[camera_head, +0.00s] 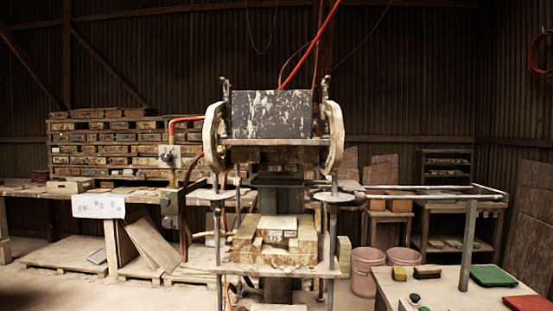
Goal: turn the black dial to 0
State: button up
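A tile press (271,114) stands upright in the middle of the view. A pale control box (174,151) is mounted on its left side, and a small dark round part (167,157) shows on its face. This may be the black dial, but it is too small to read any number or pointer. A second box (170,203) is below it, with a dark part too small to make out. My gripper is not in view, and nothing is seen touching the press or its boxes.
A work table (383,287) at the lower right holds a green tray (491,275), a red tray (528,303) and small items. Pink buckets (364,272) stand behind it. A long bench (22,190) and pallets (62,254) are at the left. Some floor left of the press is bare.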

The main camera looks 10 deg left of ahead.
aim_at(167, 157)
jog(key=u, duration=1.3)
